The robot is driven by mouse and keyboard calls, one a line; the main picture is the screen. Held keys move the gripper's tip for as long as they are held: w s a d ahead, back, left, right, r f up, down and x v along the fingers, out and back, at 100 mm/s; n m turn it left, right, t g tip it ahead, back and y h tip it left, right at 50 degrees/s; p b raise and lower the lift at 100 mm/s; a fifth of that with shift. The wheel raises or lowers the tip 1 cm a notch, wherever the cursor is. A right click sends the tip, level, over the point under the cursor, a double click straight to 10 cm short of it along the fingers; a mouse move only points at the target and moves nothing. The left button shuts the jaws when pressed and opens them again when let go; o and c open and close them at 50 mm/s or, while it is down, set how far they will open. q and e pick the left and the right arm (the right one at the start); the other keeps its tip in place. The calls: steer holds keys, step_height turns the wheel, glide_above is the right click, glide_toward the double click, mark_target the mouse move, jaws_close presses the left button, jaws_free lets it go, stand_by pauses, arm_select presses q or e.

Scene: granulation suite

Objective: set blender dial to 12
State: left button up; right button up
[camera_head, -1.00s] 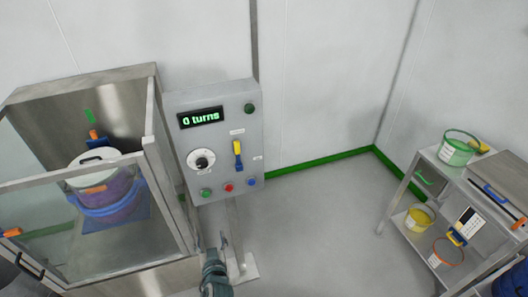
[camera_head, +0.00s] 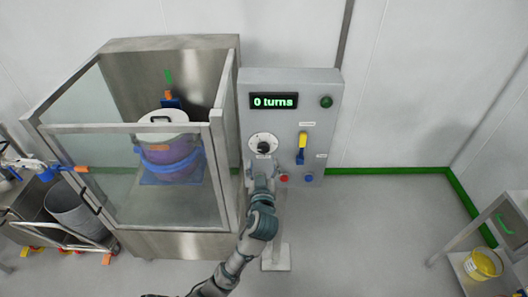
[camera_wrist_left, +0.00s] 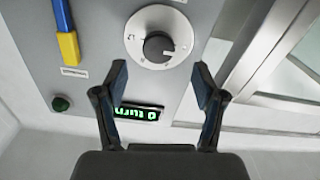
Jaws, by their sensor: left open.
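The blender dial (camera_head: 263,145) is a black knob on a round white scale, on the grey control panel (camera_head: 290,108). The display (camera_head: 273,101) above it reads "0 turns". My left gripper (camera_head: 260,172) is just below the dial in the head view, in front of the panel. In the left wrist view the panel appears upside down, and the dial knob (camera_wrist_left: 158,48) lies just beyond the fingertips, roughly between them. The gripper (camera_wrist_left: 160,76) is open and empty, apart from the knob. My right gripper is not in view.
A yellow and blue switch handle (camera_head: 301,149) is right of the dial. Red (camera_head: 284,178) and blue (camera_head: 309,178) buttons sit below, and a green lamp or button (camera_head: 326,102) above. A glass-fronted cabinet (camera_head: 216,185) stands close left. A shelf trolley (camera_head: 470,235) stands right.

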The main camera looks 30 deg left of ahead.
mark_target(263, 150)
arm_select(q)
steer(key=x, duration=0.5)
steer(key=shift+a+f, duration=0.1)
steer(key=shift+w, duration=0.5)
steer(key=shift+a, duration=0.1)
steer(key=c, duration=1.1)
